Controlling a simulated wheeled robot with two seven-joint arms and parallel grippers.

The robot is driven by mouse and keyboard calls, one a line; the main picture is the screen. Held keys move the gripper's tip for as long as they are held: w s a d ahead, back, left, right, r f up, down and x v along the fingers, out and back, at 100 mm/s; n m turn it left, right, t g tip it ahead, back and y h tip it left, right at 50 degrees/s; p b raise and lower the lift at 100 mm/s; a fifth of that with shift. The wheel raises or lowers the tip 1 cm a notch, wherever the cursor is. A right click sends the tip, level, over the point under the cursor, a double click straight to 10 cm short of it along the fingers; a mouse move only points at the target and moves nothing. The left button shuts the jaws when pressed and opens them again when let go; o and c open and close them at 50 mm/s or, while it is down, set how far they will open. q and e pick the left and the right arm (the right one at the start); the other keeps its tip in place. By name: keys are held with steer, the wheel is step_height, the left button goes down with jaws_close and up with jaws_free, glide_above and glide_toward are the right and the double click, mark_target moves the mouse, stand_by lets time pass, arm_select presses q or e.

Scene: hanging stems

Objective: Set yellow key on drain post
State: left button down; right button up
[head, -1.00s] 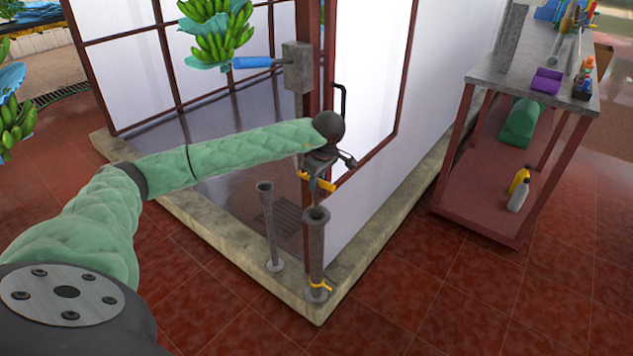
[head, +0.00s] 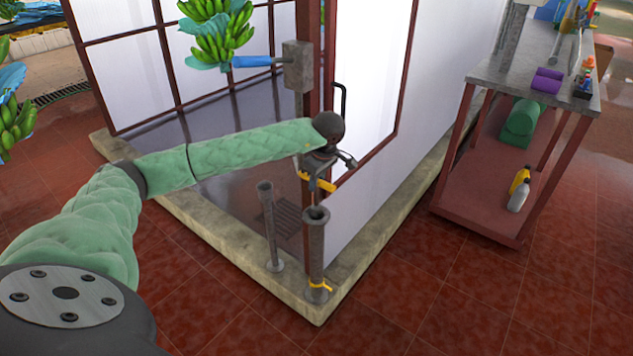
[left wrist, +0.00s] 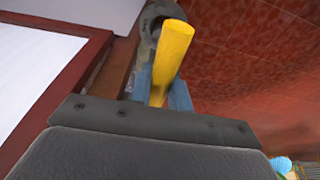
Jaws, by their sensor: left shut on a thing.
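My left gripper (head: 319,174) is shut on the yellow key (head: 326,184), which sticks out from both sides of the jaws. The key is above the mouth of a grey upright post (head: 315,245) with a yellow band (head: 319,287) near its foot; a gap shows between key and post. In the left wrist view the key (left wrist: 172,52) is a yellow bar, with the grey round rim of a post (left wrist: 153,18) behind its far end. A thinner grey post (head: 270,225) stands to the left. My right gripper is not in view.
A low concrete curb (head: 228,258) runs around the posts, with a dark drain grate (head: 285,218) inside. A white panel wall (head: 372,195) stands close to the right. A blue-handled lever (head: 252,61) and banana bunches (head: 222,38) are behind. A workbench (head: 490,190) stands at right.

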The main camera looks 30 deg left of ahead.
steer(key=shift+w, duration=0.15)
arm_select(q)
steer(key=shift+f, duration=0.25)
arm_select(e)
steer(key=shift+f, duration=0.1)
arm_select(q)
steer(key=shift+f+b, duration=0.4)
steer(key=shift+f, duration=0.1)
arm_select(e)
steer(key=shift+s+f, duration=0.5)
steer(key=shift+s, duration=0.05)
arm_select(q)
steer(key=shift+f, duration=0.15)
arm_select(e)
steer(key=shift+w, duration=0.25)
arm_select(q)
steer(key=shift+f+b, duration=0.25)
steer(key=shift+b, duration=0.05)
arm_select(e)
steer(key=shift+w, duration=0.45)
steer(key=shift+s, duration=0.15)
